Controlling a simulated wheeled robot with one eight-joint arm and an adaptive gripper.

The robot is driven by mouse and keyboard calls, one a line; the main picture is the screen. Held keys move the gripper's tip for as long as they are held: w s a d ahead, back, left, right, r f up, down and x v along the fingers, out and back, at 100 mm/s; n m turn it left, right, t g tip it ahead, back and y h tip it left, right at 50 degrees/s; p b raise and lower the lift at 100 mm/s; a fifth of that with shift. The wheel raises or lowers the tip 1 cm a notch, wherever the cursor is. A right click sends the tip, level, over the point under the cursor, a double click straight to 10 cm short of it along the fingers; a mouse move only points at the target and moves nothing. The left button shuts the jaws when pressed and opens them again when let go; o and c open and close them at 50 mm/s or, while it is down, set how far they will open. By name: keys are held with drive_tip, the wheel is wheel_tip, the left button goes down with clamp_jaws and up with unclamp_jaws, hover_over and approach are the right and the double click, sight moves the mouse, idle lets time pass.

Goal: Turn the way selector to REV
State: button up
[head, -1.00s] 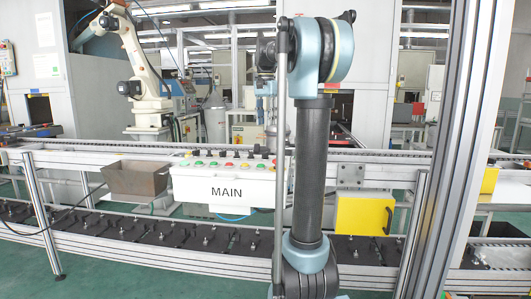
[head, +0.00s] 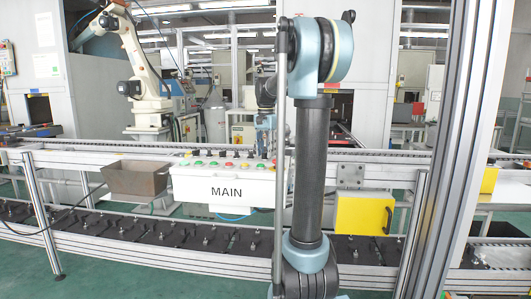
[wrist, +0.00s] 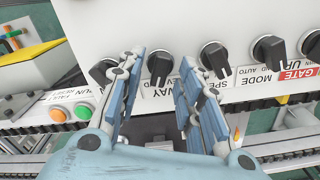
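The way selector (wrist: 160,66) is a black rotary knob on the white panel in the wrist view. The letters "WAY" (wrist: 190,91) show upside down beside it, partly hidden by a finger. Its pointer end faces the bottom of the picture; I cannot read which position it marks. My gripper (wrist: 161,62) is open, with blue-grey fingers left and right of this knob and a visible gap on both sides. In the head view my gripper (head: 268,135) is over the right part of the panel marked MAIN (head: 226,188), partly hidden behind my arm.
Other black knobs stand close by: one (wrist: 103,70) behind the left finger, the speed knob (wrist: 215,58) just right of the right finger, and the mode knob (wrist: 269,50) farther right. An orange button (wrist: 57,115) and a green button (wrist: 83,111) lie lower left.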

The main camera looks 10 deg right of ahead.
clamp_jaws()
drive_tip(key=shift+n, duration=0.3)
drive_tip(key=n, duration=0.3)
drive_tip(key=shift+w, duration=0.1)
drive_tip(key=n, duration=0.5)
drive_tip(key=shift+a, duration=0.15)
drive_tip(key=shift+n, duration=0.3)
idle(0.4)
unclamp_jaws()
